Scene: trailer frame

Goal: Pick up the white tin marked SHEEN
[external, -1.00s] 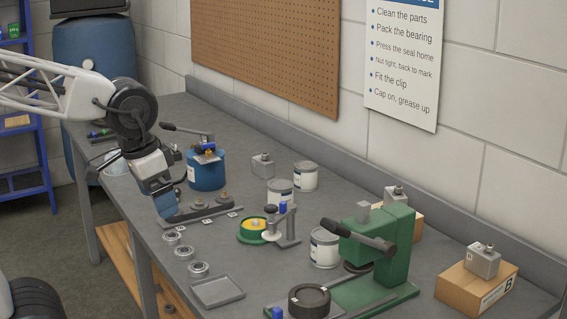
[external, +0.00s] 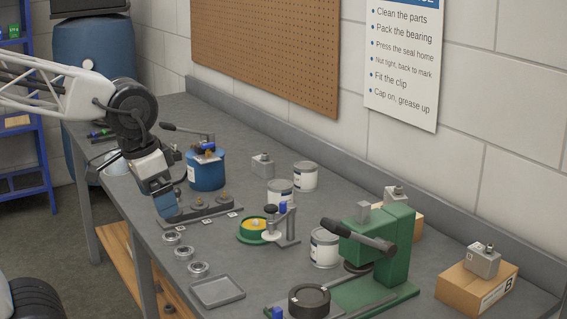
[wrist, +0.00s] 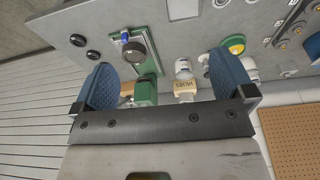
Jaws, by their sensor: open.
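Three white tins with grey lids stand on the bench in the external view: one near the back (external: 305,177), one just in front of it (external: 279,192), and one beside the green press (external: 323,249). Their lettering is too small to read, so I cannot tell which is marked SHEEN. Another tin (wrist: 250,68) shows at right, partly hidden. My gripper (external: 166,205), with blue fingers, is open and empty, left of the tins and apart from them; it also shows in the wrist view (wrist: 163,65).
The green press (external: 385,250) with its dark lever stands right of the nearest tin. A green and yellow dish (external: 251,233) and small stand (external: 287,228) are left of it. A blue pot (external: 206,172) and grey fixture (external: 200,211) are near my gripper.

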